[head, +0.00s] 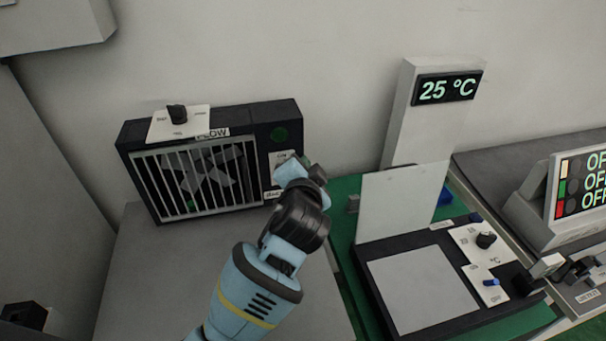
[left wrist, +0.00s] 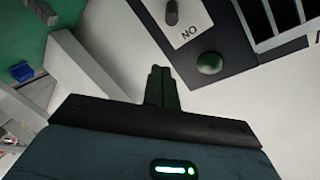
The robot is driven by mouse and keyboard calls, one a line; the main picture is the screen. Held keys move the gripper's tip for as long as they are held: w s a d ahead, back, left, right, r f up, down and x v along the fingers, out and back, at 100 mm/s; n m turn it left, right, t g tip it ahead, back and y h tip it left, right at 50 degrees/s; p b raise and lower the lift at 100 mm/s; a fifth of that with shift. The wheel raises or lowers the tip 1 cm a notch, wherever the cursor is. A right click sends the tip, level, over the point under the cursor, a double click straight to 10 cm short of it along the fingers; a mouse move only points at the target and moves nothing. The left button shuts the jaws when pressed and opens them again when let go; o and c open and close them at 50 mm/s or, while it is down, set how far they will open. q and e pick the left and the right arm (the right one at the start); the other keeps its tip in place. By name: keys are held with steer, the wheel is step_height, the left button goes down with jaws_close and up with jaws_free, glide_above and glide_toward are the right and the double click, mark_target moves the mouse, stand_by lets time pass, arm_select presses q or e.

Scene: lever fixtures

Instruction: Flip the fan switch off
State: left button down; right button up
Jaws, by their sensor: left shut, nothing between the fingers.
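The fan (head: 200,170) is a dark box with a white grille on the grey bench at left. Its green lamp (head: 280,134) shows at the upper right of its front and also in the left wrist view (left wrist: 209,62). Below the lamp is the white switch plate (head: 281,157) marked ON, partly hidden behind my left gripper (head: 305,162). The wrist view shows the dark switch lever (left wrist: 171,12) on this plate, cut by the top edge. My left gripper is shut and empty, its fingertips (left wrist: 160,72) near the plate; contact is not visible.
A dial (head: 177,114) on a white plate sits on the fan's top. To the right stand a hotplate-like unit (head: 420,290) with an upright pale panel, a 25 °C display (head: 446,89), and a console (head: 582,183) reading OFF. Bare bench lies in front of the fan.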

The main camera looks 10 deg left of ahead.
arm_select(q)
steer(key=a+f, duration=0.1)
steer(key=w+a+f, duration=0.1)
steer(key=a+f, duration=0.1)
steer(key=shift+w+p, duration=0.3)
arm_select(e)
steer(key=shift+w+r, duration=0.4)
steer(key=shift+s+d+f, duration=0.1)
